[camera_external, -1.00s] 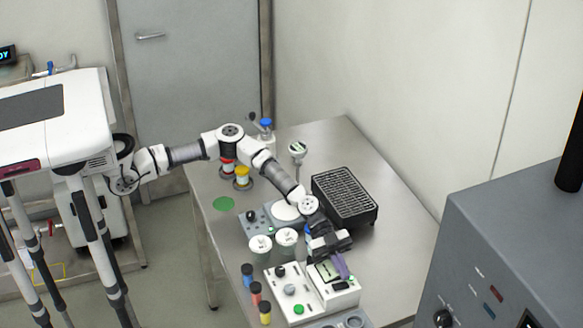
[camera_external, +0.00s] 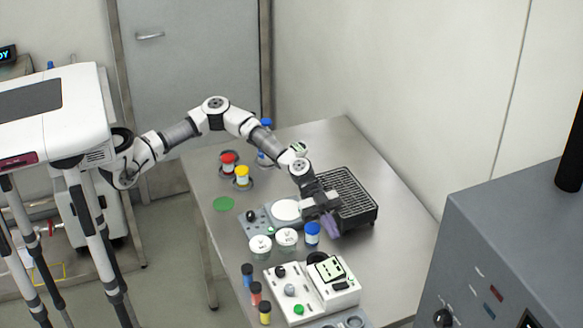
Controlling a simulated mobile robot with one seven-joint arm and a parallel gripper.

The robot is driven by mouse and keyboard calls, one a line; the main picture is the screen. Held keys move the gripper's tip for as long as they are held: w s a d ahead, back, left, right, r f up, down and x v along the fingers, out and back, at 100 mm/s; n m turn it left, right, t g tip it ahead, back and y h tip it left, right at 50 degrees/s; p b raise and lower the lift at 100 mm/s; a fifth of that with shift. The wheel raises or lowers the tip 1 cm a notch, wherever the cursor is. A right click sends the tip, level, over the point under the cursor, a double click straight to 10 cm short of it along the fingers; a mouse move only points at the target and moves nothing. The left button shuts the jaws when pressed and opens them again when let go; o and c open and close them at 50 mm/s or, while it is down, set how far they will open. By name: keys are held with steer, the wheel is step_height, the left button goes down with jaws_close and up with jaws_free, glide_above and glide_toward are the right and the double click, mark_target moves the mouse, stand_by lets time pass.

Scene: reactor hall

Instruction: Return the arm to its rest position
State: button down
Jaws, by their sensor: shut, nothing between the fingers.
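My arm reaches from the left over the metal table (camera_external: 390,250). My gripper (camera_external: 331,226) is shut and empty. It hangs above the table, near the front left edge of the black rack (camera_external: 366,216) and just right of a blue-capped jar (camera_external: 312,236). It covers part of the rack. Whether the fingertips touch anything below cannot be told.
A white device (camera_external: 318,295) with a small screen stands in front. White-lidded jars (camera_external: 260,244) and a balance-like plate (camera_external: 286,210) lie left of my gripper. Red-capped (camera_external: 227,162) and yellow-capped (camera_external: 242,176) jars stand further back. A grey cabinet (camera_external: 500,230) is at right.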

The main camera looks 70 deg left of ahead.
steer(key=shift+a, duration=0.25)
stand_by(0.4)
